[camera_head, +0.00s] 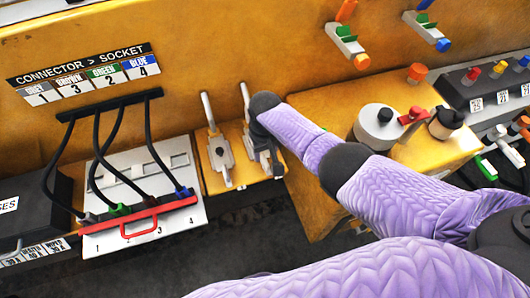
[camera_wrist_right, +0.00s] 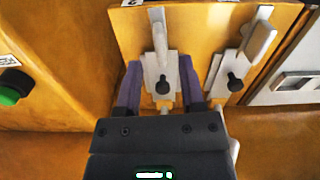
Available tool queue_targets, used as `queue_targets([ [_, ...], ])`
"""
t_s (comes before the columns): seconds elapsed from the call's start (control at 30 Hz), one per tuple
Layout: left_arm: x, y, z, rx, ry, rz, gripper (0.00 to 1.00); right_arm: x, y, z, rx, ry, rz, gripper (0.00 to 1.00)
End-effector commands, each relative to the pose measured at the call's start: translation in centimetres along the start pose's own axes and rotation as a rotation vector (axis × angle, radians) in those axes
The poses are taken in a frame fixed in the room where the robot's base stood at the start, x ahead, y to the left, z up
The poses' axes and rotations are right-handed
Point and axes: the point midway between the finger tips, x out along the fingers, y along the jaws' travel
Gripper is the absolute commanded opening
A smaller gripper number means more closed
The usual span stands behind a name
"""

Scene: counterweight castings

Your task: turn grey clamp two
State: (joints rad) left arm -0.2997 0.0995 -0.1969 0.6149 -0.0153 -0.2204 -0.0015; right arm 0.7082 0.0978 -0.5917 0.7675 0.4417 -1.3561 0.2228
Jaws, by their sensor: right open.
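Two grey clamps with long levers and black knobs are mounted side by side on a yellow plate (camera_head: 239,178). The left clamp (camera_head: 220,152) stands free in the head view; it shows at the right in the wrist view (camera_wrist_right: 240,62), its lever slanted. The right clamp (camera_head: 267,158) is partly hidden by my right gripper (camera_head: 262,135). In the wrist view this clamp (camera_wrist_right: 160,70) lies between the two open fingers of my right gripper (camera_wrist_right: 160,88), with a gap beside it. No number shows on either clamp. My left gripper is out of view.
A white socket board (camera_head: 185,160) with a red handle and black cables is left of the clamps. A yellow box with a white cylinder (camera_head: 378,128) and a red lever (camera_head: 411,116) stands to the right. A green button (camera_wrist_right: 12,90) shows at left in the wrist view.

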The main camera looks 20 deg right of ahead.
Motion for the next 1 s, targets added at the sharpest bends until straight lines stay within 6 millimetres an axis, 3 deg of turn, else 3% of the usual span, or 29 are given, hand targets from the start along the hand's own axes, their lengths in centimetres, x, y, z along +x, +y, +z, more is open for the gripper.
queue_targets([
  [0.03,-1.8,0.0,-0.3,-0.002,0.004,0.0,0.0,-2.3,0.0,-0.1,-0.001,0.005,-0.001,0.5],
  [0.1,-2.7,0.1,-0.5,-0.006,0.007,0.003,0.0,-4.0,0.0,-0.1,-0.001,0.005,-0.001,0.5],
  [0.3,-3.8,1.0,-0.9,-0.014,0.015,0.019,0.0,-6.6,0.0,0.0,-0.001,0.002,-0.001,0.5],
  [0.8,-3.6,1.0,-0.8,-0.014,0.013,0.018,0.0,-6.5,-0.3,0.2,-0.008,0.002,-0.006,0.5],
  [0.87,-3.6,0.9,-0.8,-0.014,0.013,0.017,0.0,-5.8,-1.0,1.3,-0.033,0.011,-0.024,0.5],
  [1.0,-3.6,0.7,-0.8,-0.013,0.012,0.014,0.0,-4.3,-3.5,6.3,-0.108,0.074,-0.092,0.5],
])
